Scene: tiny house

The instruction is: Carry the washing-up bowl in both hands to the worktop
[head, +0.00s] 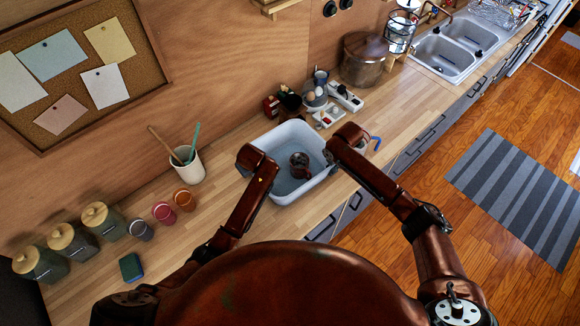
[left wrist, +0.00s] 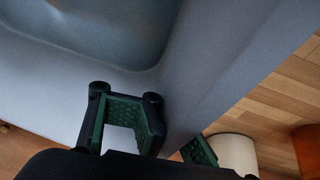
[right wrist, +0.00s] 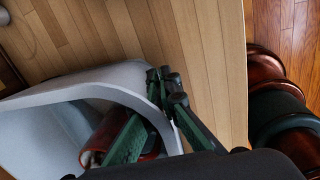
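The washing-up bowl (head: 287,135), pale grey and rectangular, is at the worktop (head: 238,205) near its front edge. Whether its base touches the wood is hidden. A dark red pot-like thing (head: 300,166) lies inside it; part of it shows in the right wrist view (right wrist: 97,148). My left gripper (head: 250,157) is at the bowl's left side, its fingers (left wrist: 172,130) on either side of the wall and seemingly shut on it. My right gripper (head: 334,153) is at the right side, its fingertips (right wrist: 167,88) closed on the rim.
A utensil pot (head: 188,166), red cups (head: 185,200) and lidded jars (head: 101,218) stand to the left. Eggs in a holder (head: 314,97), a socket strip (head: 345,97) and a large pot (head: 364,60) stand behind. A blue-handled item (head: 375,142) is close to the right gripper.

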